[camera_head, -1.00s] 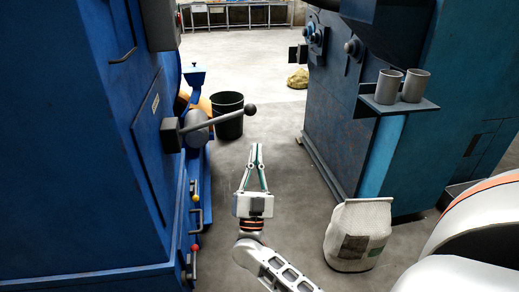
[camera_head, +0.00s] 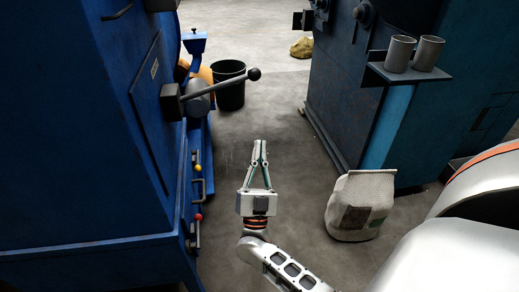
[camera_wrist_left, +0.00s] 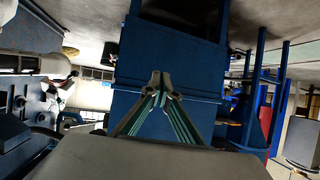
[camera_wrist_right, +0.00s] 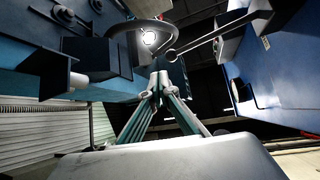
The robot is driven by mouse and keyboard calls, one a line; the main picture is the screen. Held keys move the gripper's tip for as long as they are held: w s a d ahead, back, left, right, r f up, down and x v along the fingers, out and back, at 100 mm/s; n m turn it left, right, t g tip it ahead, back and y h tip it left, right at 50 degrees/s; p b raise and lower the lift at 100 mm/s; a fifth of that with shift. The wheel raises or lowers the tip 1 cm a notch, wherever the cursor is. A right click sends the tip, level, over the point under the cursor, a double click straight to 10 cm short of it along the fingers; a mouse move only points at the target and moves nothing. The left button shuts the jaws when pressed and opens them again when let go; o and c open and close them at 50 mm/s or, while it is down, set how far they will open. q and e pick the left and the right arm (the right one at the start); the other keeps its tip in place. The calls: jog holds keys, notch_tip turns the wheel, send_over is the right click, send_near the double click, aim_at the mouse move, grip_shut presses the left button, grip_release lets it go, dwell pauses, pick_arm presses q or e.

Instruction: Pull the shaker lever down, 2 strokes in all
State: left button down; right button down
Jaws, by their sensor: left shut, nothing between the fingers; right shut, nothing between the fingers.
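The shaker lever (camera_head: 222,85) is a grey rod with a dark ball knob. It juts out to the right and slightly up from a grey block on the left blue machine. My right gripper (camera_head: 260,142) is shut and empty, below the knob and apart from it in the head view. In the right wrist view, a rod with a ball end (camera_wrist_right: 215,35), apparently the lever, shows above and beyond my shut right fingertips (camera_wrist_right: 159,78). My left gripper (camera_wrist_left: 160,77) is shut and empty in the left wrist view, facing a blue structure. It is not seen in the head view.
The blue machine (camera_head: 70,150) has small handles with yellow and red knobs low on its side. A black bucket (camera_head: 229,90) stands behind the lever. A white sack (camera_head: 358,205) and a shelf with two cups (camera_head: 400,53) are at right. Clear floor lies between the machines.

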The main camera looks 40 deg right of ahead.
pick_arm(q)
jog(key=shift+f, duration=0.1)
